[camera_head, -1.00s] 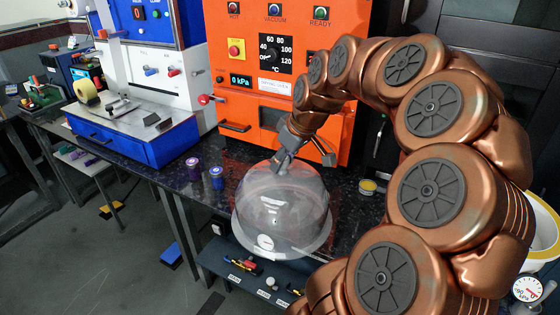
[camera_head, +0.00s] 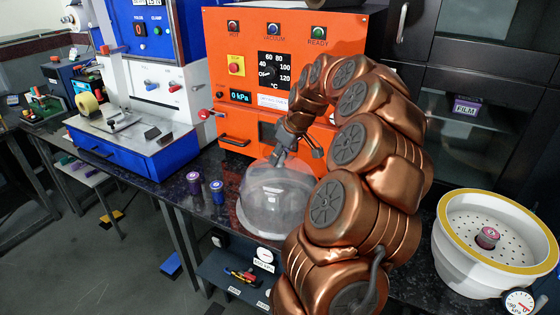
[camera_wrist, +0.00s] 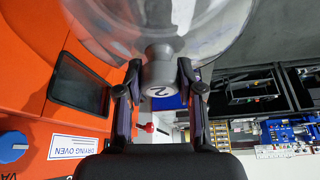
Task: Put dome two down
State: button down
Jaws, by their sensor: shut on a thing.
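Dome two is a clear bell-shaped dome (camera_head: 277,203) in front of the orange oven, at the black bench top. My gripper (camera_head: 290,142) is above it and shut on its top knob. In the wrist view the grey knob (camera_wrist: 160,72), marked 2, sits between the two fingers of my gripper (camera_wrist: 160,85). The clear dome wall (camera_wrist: 160,20) fills the top of that view. I cannot tell whether the dome's rim touches the bench.
The orange drying oven (camera_head: 222,60) stands right behind the dome. A purple jar (camera_head: 194,183) and a blue jar (camera_head: 217,191) stand to its left. A white basin with a yellow rim (camera_head: 447,240), holding a small round item (camera_head: 487,237), is at the right. A lower shelf (camera_head: 222,270) is below the bench.

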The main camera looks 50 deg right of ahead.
aim_at(280, 164)
jog(key=shift+w+d, duration=0.5)
jog(key=shift+s+a+f+p, duration=0.1)
jog(key=shift+f+p, duration=0.4)
jog(key=shift+f, duration=0.25)
jog(key=shift+f+p, duration=0.3)
jog(key=shift+f, duration=0.85)
jog(key=c, duration=0.7)
grip_release()
